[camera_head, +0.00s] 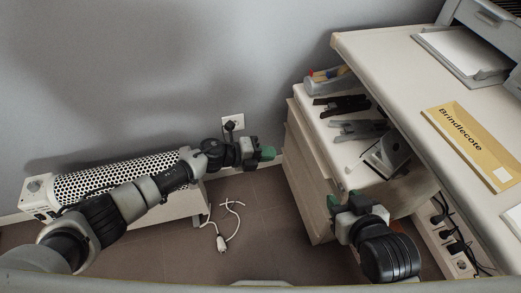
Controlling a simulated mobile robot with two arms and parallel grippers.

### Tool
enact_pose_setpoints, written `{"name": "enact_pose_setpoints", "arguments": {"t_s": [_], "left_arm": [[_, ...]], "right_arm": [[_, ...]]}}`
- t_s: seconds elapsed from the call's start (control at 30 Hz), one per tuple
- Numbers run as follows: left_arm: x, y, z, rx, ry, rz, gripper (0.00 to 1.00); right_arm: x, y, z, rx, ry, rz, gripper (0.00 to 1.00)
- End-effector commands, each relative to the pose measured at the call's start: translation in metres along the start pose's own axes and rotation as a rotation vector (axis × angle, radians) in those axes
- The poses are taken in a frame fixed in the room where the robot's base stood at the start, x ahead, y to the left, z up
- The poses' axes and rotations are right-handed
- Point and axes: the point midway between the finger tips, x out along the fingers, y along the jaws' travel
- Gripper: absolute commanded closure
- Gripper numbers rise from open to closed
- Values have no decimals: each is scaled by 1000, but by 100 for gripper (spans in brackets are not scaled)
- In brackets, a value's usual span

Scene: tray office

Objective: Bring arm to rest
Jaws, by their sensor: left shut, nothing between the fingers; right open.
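My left arm reaches in from the left, stretched out over the floor. My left gripper (266,153), with green fingertips, is shut and empty in front of the grey wall, left of the drawer cabinet (310,165). My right gripper (352,202) is at the lower right, in front of the cabinet and beside the desk. It is open and seems to hold nothing. One green fingertip shows at its left; the rest of its jaws are partly hidden by its own body.
A white desk (395,65) with a yellow Brindlecote folder (470,140) and a printer (490,40) fills the right. Black and grey tools lie on the cabinet top. A power strip (440,235) is below the desk. A perforated heater (115,178) stands left; a white cable (222,235) lies on the floor.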

Motion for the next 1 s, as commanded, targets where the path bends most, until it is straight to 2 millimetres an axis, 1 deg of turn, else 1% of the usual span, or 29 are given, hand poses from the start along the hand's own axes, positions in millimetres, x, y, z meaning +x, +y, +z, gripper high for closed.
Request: {"name": "enact_pose_setpoints", "arguments": {"t_s": [0.03,0.1,0.3,0.5,0.57,0.63,0.73,0.77,0.8,0.87,0.9,0.97,1.0], "left_arm": [[-7,-1,0,0,-1,0,100],[-13,-1,0,-1,-1,1,100],[-22,0,0,-1,-1,0,100],[-21,-1,-2,-7,-4,-8,100],[-18,-6,-6,-30,-19,-37,100],[-11,-18,-17,-94,-62,-106,100],[-8,-44,-33,-265,-180,-253,100],[-10,-53,-37,-335,-227,-303,100],[-17,-63,-40,-436,-293,-365,100],[-32,-74,-43,-598,-398,-446,100],[-46,-76,-44,-709,-467,-489,100],[-69,-76,-46,-876,-569,-541,100],[-86,-72,-49,-988,-635,-565,100]], "right_arm": [[-3,1,4,0,-40,3,57],[-5,2,11,1,-88,6,57],[-8,4,22,2,-159,9,57],[-8,4,23,2,-167,10,57],[-8,4,23,2,-167,10,57],[-8,4,23,2,-166,10,57],[-8,4,23,2,-166,9,57],[-8,4,23,2,-165,9,57],[-8,4,23,2,-165,9,57],[-8,4,23,2,-165,9,57],[-8,4,23,2,-165,9,57],[-8,4,23,2,-165,9,57],[-8,4,23,2,-165,9,57]]}}
